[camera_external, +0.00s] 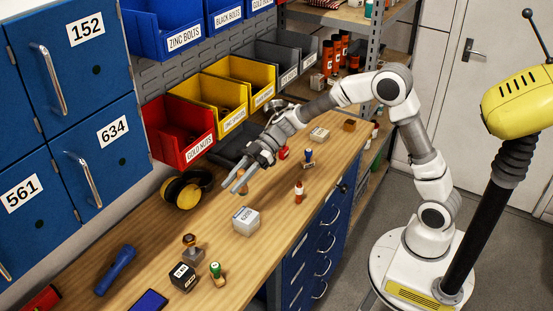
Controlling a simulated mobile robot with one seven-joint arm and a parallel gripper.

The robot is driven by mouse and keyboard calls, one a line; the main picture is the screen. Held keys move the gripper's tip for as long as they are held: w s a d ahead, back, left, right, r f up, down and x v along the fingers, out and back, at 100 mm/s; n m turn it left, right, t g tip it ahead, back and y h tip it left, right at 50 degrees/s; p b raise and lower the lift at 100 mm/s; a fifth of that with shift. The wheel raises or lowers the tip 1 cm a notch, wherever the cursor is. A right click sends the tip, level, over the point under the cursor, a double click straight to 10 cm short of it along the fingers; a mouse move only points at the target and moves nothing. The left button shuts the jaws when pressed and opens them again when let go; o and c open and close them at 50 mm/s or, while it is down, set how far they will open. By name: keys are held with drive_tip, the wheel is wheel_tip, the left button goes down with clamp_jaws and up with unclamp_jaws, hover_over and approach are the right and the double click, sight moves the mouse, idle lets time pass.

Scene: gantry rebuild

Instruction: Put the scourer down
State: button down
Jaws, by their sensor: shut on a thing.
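My gripper (234,185) is above the workbench (172,222), in front of the red and yellow bins. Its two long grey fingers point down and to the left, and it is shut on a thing. I take that thing to be the scourer, but it is too small and too covered by the fingers to make out. I see no scourer lying clearly on the bench. I cannot tell how far the fingertips are above the wood.
A white box (246,221) stands just in front of my gripper. Yellow-black ear defenders (187,188) lie to its left. A small orange bottle (298,192) and a blue-handled stamp (308,158) stand to the right. A dark box (183,277), stamps and a blue torch (116,269) are nearer.

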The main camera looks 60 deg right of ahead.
drive_tip(key=shift+w+a+f+n+g+b, duration=0.2)
drive_tip(key=shift+w+a+f+n+g, duration=0.4)
drive_tip(key=shift+a+f, duration=1.35)
drive_tip(key=shift+w+a+f+n+g+b, duration=0.3)
drive_tip(key=shift+w+a+f, duration=0.45)
drive_tip(key=shift+a+f, duration=1.2)
drive_tip(key=shift+w+a+f+n+g+b, duration=0.1)
drive_tip(key=shift+w+a+f+n+g, duration=0.35)
drive_tip(key=shift+a+f, duration=1.5)
drive_tip(key=shift+w+d+f, duration=0.25)
drive_tip(key=shift+d+f, duration=0.4)
drive_tip(key=shift+f, duration=0.15)
drive_tip(key=c, duration=0.7)
unclamp_jaws()
drive_tip(key=shift+o, duration=0.2)
drive_tip(key=shift+r, duration=0.15)
drive_tip(key=v, duration=1.2)
drive_tip(key=shift+p, duration=0.35)
